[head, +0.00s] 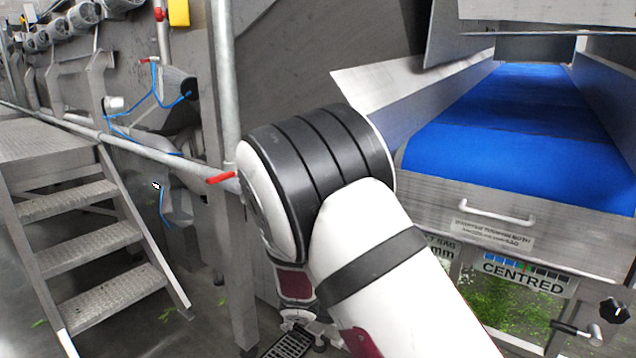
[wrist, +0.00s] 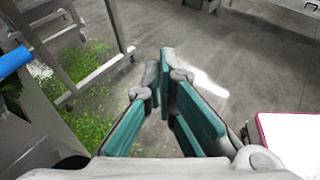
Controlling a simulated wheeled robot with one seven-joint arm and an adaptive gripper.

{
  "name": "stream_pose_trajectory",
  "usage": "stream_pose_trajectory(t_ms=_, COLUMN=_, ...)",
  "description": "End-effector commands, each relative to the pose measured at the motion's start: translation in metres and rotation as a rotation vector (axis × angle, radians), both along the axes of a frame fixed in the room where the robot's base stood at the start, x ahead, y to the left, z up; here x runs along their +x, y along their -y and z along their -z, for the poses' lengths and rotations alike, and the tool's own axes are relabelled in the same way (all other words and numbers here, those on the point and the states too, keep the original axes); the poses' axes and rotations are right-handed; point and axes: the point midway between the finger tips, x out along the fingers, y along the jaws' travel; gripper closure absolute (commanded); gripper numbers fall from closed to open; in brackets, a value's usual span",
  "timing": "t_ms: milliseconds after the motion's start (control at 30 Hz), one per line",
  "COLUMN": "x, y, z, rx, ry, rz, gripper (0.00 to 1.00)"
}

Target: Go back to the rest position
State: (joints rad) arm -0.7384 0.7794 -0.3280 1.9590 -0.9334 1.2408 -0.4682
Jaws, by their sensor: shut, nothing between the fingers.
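My gripper (wrist: 168,85) shows in the wrist view with its teal-padded fingers drawn together at the tips. It is shut and empty, and it points out over the grey concrete floor. In the head view my white and black arm crosses the middle of the picture, and the gripper itself cannot be made out there.
A blue conveyor belt (head: 520,125) runs back at the right, with a white handle (head: 497,213) on its front panel. Metal steps (head: 80,235) stand at the left beside a railing post (head: 224,90). Green leaf scraps (wrist: 92,125) litter the floor. Open floor lies ahead of the gripper.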

Motion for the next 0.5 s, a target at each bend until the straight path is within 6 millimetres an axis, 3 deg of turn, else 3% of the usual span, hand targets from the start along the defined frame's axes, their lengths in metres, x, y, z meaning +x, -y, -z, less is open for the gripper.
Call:
stream_pose_trajectory(t_ms=233, x=-0.056, y=0.031, z=-0.054, rx=0.232, ry=0.166, rz=0.292, gripper=1.00)
stream_pose_trajectory(t_ms=500, x=-0.124, y=0.048, z=-0.101, rx=0.455, ry=0.343, rz=0.588, gripper=1.00)
